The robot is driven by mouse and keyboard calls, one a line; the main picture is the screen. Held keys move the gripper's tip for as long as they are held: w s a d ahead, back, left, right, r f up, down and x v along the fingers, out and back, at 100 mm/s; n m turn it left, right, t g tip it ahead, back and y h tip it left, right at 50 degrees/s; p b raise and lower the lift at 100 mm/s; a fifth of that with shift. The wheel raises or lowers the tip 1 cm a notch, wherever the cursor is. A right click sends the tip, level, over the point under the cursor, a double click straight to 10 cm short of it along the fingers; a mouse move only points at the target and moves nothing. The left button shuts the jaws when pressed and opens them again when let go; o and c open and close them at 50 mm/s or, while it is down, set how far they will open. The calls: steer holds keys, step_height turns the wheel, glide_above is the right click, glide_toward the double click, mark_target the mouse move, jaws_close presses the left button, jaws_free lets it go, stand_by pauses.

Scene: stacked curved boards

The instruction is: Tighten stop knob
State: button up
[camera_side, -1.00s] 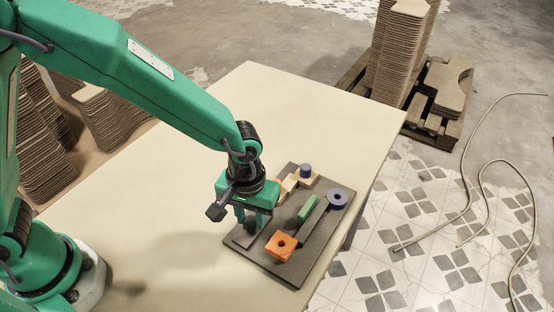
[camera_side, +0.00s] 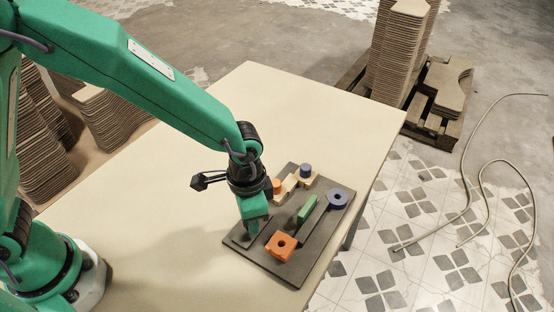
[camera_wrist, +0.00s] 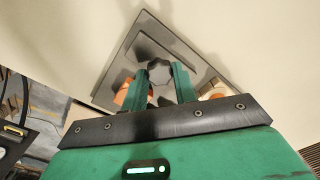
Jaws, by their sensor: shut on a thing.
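The stop knob (camera_wrist: 159,69) is a dark, lobed knob on the dark grey board (camera_side: 322,228). My gripper (camera_side: 251,230) points down at the board's left part, turned so that its fingers line up one behind the other in the side view. In the wrist view its two green fingers (camera_wrist: 160,80) stand on either side of the knob, shut on it. In the side view the fingers hide the knob.
The pale table (camera_side: 160,190) is otherwise clear.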

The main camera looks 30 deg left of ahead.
steer(key=m, duration=0.4)
steer(key=shift+r+m, duration=0.1)
steer(key=shift+m, duration=0.2)
steer(key=m, duration=0.3)
steer(key=shift+m, duration=0.4)
steer(key=m, duration=0.4)
steer(key=shift+s, duration=0.1)
steer(key=shift+m, duration=2.2)
steer(key=o, duration=1)
steer(key=shift+c, duration=0.2)
steer(key=shift+r, duration=3.9)
